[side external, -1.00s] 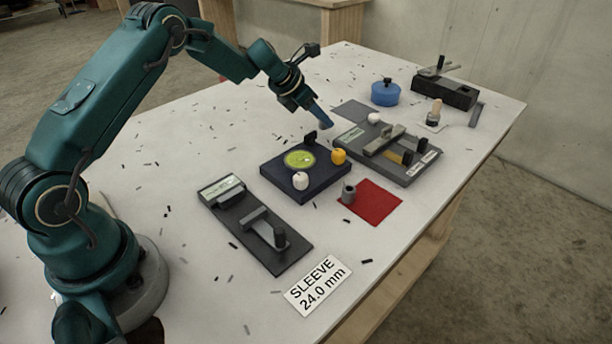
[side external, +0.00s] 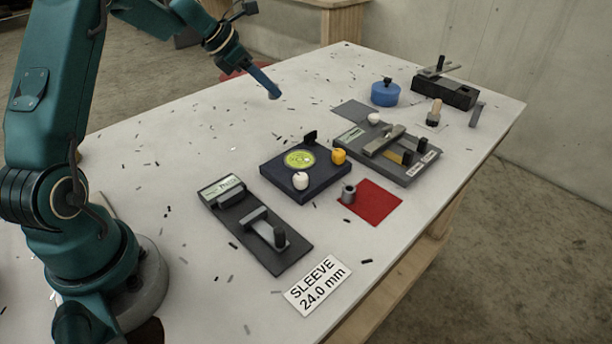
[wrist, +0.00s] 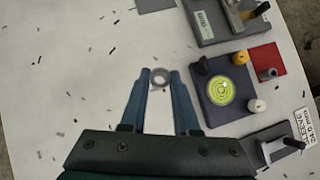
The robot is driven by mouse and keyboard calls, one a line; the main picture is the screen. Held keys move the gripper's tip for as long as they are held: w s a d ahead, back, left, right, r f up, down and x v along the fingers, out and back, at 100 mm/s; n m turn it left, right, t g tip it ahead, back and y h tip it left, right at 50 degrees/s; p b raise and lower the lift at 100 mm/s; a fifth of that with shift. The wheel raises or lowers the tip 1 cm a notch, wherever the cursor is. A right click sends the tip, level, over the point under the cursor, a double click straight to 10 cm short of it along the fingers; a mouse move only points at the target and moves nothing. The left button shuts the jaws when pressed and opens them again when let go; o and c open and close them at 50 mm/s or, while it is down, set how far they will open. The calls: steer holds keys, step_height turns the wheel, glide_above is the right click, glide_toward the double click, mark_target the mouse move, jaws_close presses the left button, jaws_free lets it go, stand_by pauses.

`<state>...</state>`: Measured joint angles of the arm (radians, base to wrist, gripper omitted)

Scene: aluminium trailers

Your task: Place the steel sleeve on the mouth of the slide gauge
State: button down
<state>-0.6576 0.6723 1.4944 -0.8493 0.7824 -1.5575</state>
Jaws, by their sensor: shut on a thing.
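My gripper (wrist: 159,76) has blue fingers shut on a grey steel ring, the steel sleeve (wrist: 160,77), seen end-on between the fingertips in the wrist view. In the side view my gripper (side external: 273,94) is over the left back part of the table, apart from the fixtures; the sleeve is hard to make out there. A dark plate (side external: 287,265) with a label, a grey bar and an upright dark knob looks like the slide gauge. It shows partly at the wrist view's lower right (wrist: 270,133). Which part is its mouth is unclear.
A dark blue box (side external: 270,172) with a round green level stands mid-table. A grey hollow cylinder (side external: 349,195) stands on a red mat (side external: 378,208). Another grey fixture (side external: 420,172), a blue pot (side external: 386,95) and a black block (side external: 450,95) stand behind. Free table surrounds my gripper.

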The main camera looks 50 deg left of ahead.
steer(key=s+d+f+m+g+h, duration=0.35)
steer(key=s+d+m, duration=0.4)
steer(key=s, duration=0.25)
steer(key=r+m+g+h, duration=0.1)
steer(key=r+m+g, duration=0.1)
steer(key=m, duration=0.2)
glide_above(239, 210)
steer(key=shift+f, duration=3.8)
steer(key=c, duration=0.7)
jaws_free()
steer(key=shift+f, duration=0.1)
steer(key=shift+o, duration=0.2)
